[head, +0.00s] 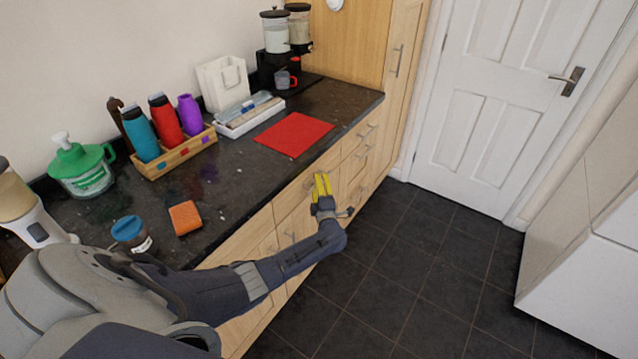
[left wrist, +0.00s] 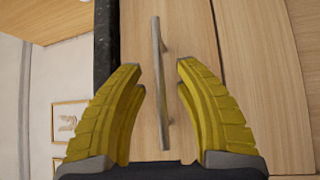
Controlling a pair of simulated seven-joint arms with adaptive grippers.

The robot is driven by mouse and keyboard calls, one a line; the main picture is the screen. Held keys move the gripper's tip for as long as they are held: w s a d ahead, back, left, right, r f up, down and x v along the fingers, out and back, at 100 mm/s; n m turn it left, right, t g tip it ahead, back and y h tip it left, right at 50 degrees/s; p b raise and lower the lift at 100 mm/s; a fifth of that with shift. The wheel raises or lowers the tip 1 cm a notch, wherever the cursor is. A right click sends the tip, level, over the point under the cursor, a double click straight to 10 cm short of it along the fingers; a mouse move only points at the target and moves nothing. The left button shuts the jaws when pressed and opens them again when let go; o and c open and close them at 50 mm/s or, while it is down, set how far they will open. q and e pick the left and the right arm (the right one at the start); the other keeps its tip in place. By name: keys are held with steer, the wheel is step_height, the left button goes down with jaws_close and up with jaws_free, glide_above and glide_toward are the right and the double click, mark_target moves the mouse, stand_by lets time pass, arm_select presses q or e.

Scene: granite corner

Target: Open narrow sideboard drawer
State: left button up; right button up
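My left gripper (head: 322,184), with yellow fingers, is at the wooden drawer front (head: 292,197) under the dark countertop's edge. In the left wrist view the open fingers (left wrist: 158,72) stand on either side of a metal bar handle (left wrist: 158,80). Space shows between the handle and each finger, and I see no contact. The drawer front (left wrist: 195,30) looks shut and flush with the panel beside it. In the head view the gripper mostly hides the handle. My right gripper is in neither view.
The dark countertop (head: 230,185) holds a red mat (head: 294,134), an orange sponge (head: 185,217), a bottle rack (head: 178,153) and a coffee machine (head: 280,70). More drawers (head: 366,133) lie to the right. The dark tiled floor (head: 420,260) in front is clear.

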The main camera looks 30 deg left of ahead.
arm_select(q)
steer(key=shift+a, duration=0.1)
steer(key=shift+c, duration=0.4)
jaws_close()
stand_by(0.3)
